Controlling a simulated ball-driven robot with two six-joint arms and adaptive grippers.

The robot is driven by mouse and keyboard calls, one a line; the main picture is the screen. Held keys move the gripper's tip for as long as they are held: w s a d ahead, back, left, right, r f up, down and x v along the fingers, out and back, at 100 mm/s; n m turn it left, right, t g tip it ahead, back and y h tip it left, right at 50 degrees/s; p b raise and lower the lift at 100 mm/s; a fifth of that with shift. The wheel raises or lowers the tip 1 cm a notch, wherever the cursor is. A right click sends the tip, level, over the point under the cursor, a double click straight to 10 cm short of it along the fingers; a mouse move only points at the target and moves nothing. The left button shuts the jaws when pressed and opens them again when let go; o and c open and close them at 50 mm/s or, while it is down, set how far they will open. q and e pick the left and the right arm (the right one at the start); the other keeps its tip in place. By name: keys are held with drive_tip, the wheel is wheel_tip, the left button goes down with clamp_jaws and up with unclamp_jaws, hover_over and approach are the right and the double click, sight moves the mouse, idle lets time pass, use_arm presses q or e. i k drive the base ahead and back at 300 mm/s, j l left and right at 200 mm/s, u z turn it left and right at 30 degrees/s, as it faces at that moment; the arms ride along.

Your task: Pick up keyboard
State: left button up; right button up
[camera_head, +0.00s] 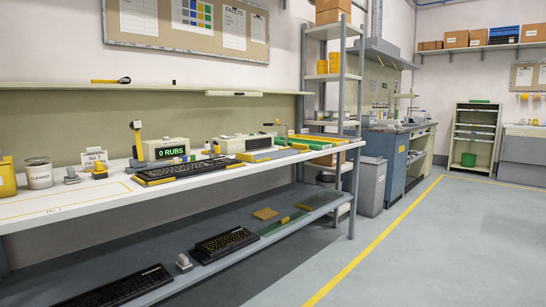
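A dark keyboard (196,168) with yellow edge pieces lies on the white bench top, near its front edge. A second dark keyboard (225,244) lies on the grey lower shelf below it. A third dark keyboard (118,289) lies on the lower shelf at the bottom left, partly cut off by the picture's edge. Neither of my grippers shows in the head view, and no gripper touches any keyboard.
The white bench (60,212) holds a cleaner tub (39,174), a display reading "0 RUBS" (167,149) and a light box (246,144). A small grey object (183,262) sits between the lower keyboards. Grey floor (400,260) at right is clear.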

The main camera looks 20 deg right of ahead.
sight(190, 168)
drive_tip(key=u, duration=0.4)
drive_tip(key=i+l+u, duration=0.45)
drive_tip(key=l+u, duration=0.25)
drive_tip(key=l, duration=0.15)
drive_tip(key=i+l+u, duration=0.25)
drive_tip(key=k+l, duration=0.05)
drive_tip(key=k, duration=0.05)
